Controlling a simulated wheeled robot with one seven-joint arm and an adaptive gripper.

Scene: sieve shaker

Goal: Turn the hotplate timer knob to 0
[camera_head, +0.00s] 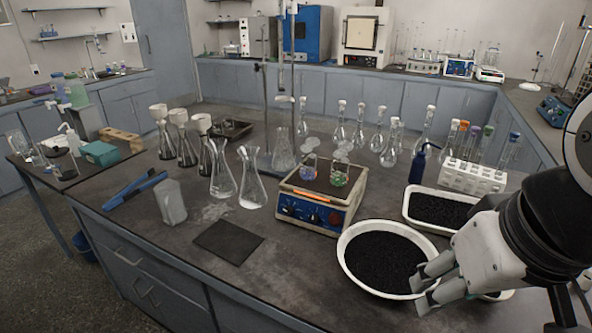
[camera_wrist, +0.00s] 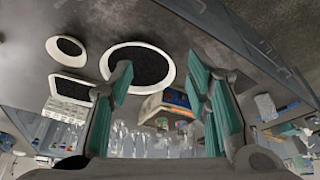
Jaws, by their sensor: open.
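The hotplate (camera_head: 318,200) stands in the middle of the bench, with a blue front panel. A red-marked knob (camera_head: 314,218) sits near the panel's middle, with a dark knob (camera_head: 333,218) to its right. Which one is the timer, and where each points, is too small to tell. Two small vessels with coloured contents stand on its top. My gripper (camera_head: 422,286) is open and empty over the right rim of the round white bowl, right of and apart from the hotplate. Its fingers also show in the wrist view (camera_wrist: 160,75).
The round bowl (camera_head: 344,262) of black granules and a white tray (camera_head: 408,216) lie right of the hotplate. A blue bottle (camera_head: 417,165) and test tube rack (camera_head: 470,178) stand behind. Flasks (camera_head: 251,185) stand left. A dark mat (camera_head: 228,242) lies front left.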

